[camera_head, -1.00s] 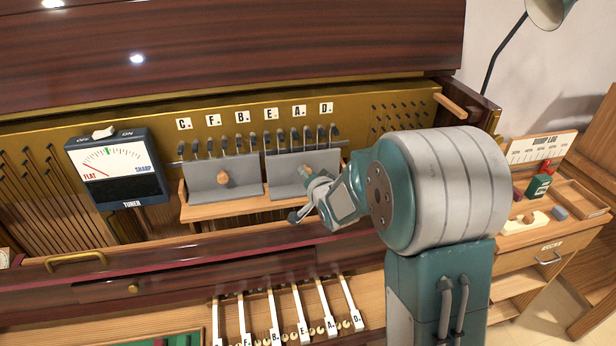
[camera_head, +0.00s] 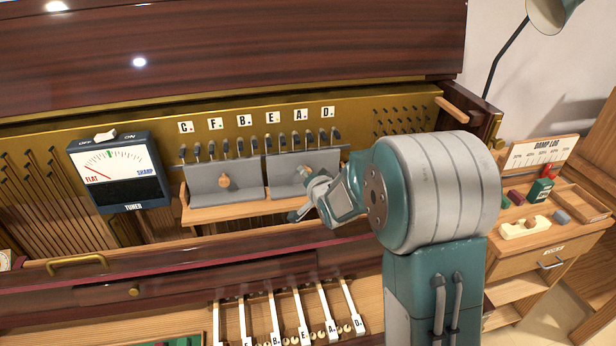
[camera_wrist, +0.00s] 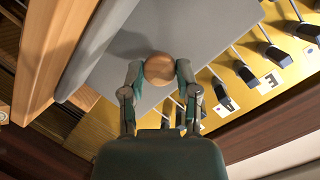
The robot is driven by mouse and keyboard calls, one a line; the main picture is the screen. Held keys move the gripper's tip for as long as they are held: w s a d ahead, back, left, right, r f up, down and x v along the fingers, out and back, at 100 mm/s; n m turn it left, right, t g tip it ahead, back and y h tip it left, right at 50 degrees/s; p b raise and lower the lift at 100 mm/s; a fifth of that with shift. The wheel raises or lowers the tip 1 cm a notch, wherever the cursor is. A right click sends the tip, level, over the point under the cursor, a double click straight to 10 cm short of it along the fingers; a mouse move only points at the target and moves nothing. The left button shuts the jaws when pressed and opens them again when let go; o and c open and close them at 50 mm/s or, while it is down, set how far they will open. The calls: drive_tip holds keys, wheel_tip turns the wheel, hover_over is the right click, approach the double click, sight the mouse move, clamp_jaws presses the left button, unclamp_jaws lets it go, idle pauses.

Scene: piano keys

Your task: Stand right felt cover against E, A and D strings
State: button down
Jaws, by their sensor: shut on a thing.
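The right felt cover (camera_head: 286,182) is a grey panel with a round wooden knob (camera_wrist: 159,68). In the head view it stands upright, tilted back slightly, below the E, A and D labels, with tuning pins showing above it. My gripper (camera_wrist: 160,75) is shut on the knob, one finger on each side. In the head view my wrist partly hides the knob and the cover's right part. The left felt cover (camera_head: 205,184), also grey with a wooden knob, stands beside it below C, F and B. I cannot tell whether the right cover touches the strings.
A wooden shelf (camera_head: 215,212) runs under both covers. The tuner (camera_head: 122,172) stands to the left. White labelled keys (camera_head: 300,312) lie below, in front of the dark rail. A side table (camera_head: 545,235) with small items and a damp log is at the right.

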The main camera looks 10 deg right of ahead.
drive_tip(key=shift+w, duration=0.4)
drive_tip(key=shift+c, duration=1.3)
unclamp_jaws()
drive_tip(key=shift+s, duration=0.1)
drive_tip(key=v, duration=0.8)
drive_tip(key=shift+a, duration=0.4)
